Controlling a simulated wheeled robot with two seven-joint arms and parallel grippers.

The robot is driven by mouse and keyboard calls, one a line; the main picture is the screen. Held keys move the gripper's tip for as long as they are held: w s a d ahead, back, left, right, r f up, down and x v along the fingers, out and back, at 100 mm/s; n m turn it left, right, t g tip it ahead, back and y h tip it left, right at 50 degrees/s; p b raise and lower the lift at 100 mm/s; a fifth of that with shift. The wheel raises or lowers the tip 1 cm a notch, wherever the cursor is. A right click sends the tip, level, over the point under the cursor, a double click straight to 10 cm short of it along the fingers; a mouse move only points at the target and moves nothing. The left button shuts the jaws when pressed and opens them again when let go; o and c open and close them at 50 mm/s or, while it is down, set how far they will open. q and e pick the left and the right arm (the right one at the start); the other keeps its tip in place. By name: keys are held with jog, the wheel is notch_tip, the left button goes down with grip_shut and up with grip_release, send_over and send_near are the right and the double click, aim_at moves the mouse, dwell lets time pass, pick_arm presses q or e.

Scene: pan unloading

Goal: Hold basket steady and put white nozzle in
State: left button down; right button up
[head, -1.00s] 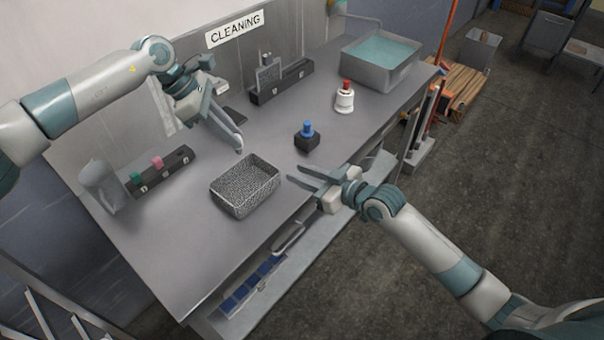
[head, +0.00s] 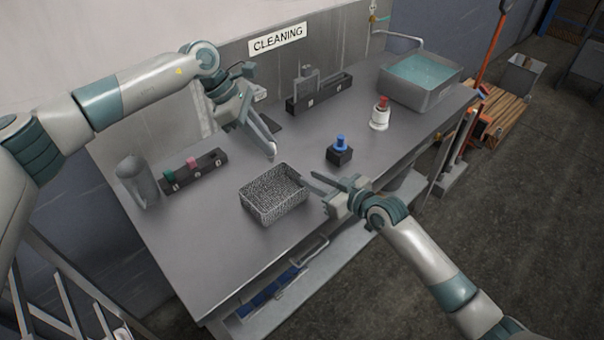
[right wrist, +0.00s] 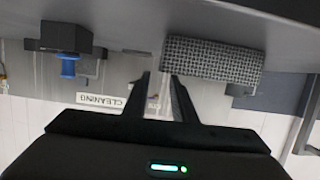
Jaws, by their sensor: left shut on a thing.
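The grey mesh basket (head: 268,212) stands upright on the table and looks empty. It also shows in the right wrist view (right wrist: 215,60). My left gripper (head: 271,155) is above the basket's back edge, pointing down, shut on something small. Only a pale bit shows at its fingertips; I take it for the white nozzle, mostly hidden by the fingers. My right gripper (head: 314,183) is at the basket's right end with its fingers apart. In the right wrist view its open fingers (right wrist: 160,76) are close beside the basket's end; contact is unclear.
A blue-topped black block (head: 340,155) and a red-topped white piece (head: 380,115) stand right of the basket. A dark rack (head: 198,171) and grey jug (head: 138,183) stand left. A water-filled tub (head: 412,88) is at the back right. The table's front left is clear.

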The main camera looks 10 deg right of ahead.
aim_at(299, 173)
jog(key=shift+x, duration=2.8)
jog(key=shift+c, duration=0.7)
grip_shut()
pick_arm(q)
jog(key=shift+d+f, duration=0.1)
jog(key=shift+f, duration=2.1)
